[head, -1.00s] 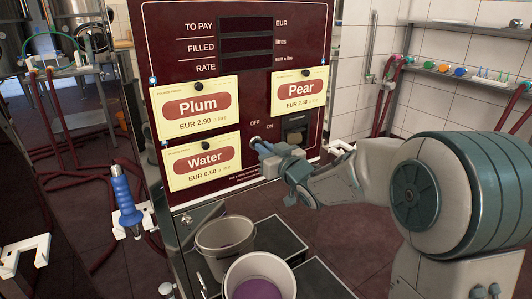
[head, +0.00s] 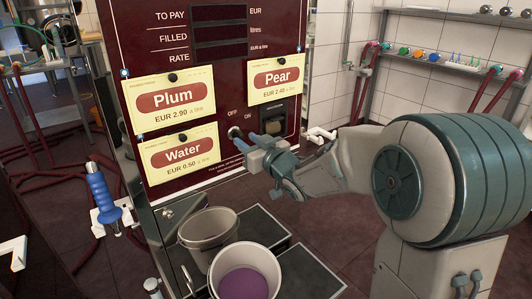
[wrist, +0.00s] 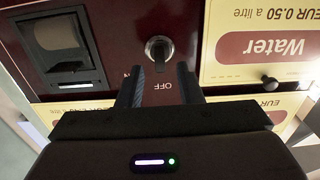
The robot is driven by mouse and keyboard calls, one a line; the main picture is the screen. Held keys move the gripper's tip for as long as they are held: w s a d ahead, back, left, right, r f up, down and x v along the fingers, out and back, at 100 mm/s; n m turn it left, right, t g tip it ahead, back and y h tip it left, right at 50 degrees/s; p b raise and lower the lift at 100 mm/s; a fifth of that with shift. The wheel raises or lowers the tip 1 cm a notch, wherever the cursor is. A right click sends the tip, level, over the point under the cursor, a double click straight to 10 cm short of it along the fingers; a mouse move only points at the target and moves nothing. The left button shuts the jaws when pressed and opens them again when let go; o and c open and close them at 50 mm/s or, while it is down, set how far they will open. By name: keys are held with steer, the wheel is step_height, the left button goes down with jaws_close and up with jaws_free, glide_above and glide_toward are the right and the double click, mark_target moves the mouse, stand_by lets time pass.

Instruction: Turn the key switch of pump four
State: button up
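The key switch (head: 234,131) is a small round metal switch with OFF and ON marks, low on the dark red pump panel (head: 220,63). The wrist view shows it close up (wrist: 159,47), its dark key or knob upright in the picture. My gripper (head: 239,143) is just in front of it. In the wrist view my gripper (wrist: 161,72) is open, its two dark fingers apart and empty. The switch lies between their lines, at or just beyond the tips; I cannot tell contact. No pump number is readable. The three display windows are dark.
Plum (head: 171,98), Water (head: 183,154) and Pear (head: 277,78) cards hang around the switch. A dark slot unit (head: 272,120) sits to its right. Below stand a grey bucket (head: 208,235) and one with purple contents (head: 245,284). A blue-handled nozzle (head: 103,192) hangs at left.

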steer(key=p+v, duration=0.1)
steer(key=v, duration=1)
steer(key=shift+s+d, duration=0.25)
steer(key=s+d+r+m+g+h+p, duration=0.2)
steer(key=d+r+m+h+p, duration=0.1)
steer(key=d+h+p, duration=0.25)
steer(key=s+d+r+m+g+h+p, duration=0.2)
steer(key=s+d+r+h+p, duration=0.1)
steer(key=d+h+p, duration=0.3)
steer(key=s+a+r+m+g+p, duration=0.1)
steer(key=s+g+p, duration=0.3)
steer(key=s, duration=0.4)
steer(key=s+r+m+g+y+p, duration=0.1)
steer(key=s+r+g+p, duration=0.2)
steer(key=s, duration=0.6)
steer(key=shift+a+r+g+p, duration=0.15)
steer(key=shift+a+g+p, duration=0.35)
steer(key=shift+p, duration=0.55)
steer(key=shift+d+y, duration=0.15)
steer(key=shift+y, duration=0.1)
